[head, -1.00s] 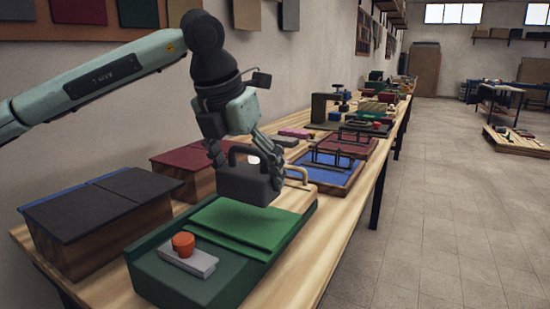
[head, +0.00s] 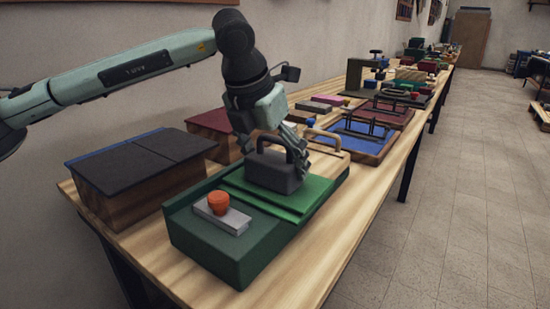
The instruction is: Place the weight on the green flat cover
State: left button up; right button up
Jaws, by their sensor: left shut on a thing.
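The weight (head: 272,175) is a dark grey block with a handle on top. My left gripper (head: 277,152) is shut on it from above. The green flat cover (head: 285,206) is a bright green panel on top of a dark green box (head: 214,254). The weight is upright over the far part of this cover and hides some of it. I cannot tell whether its underside touches the cover. My right gripper is not in view.
A grey plate (head: 236,221) with an orange knob (head: 219,201) lies on the box's near end. A dark-lidded wooden box (head: 130,195) and a red-lidded box (head: 213,122) stand behind, left. A blue tray (head: 350,140) lies further along the table. The front table strip (head: 330,245) is bare.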

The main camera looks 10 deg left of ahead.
pick_arm(q)
jog(key=o, duration=1.7)
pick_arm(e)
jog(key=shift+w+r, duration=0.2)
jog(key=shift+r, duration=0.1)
pick_arm(q)
jog(key=shift+r, duration=0.1)
jog(key=shift+s+r, duration=0.15)
jog(key=shift+r, duration=0.1)
jog(key=v, duration=1.1)
jog(key=shift+s+r, duration=0.2)
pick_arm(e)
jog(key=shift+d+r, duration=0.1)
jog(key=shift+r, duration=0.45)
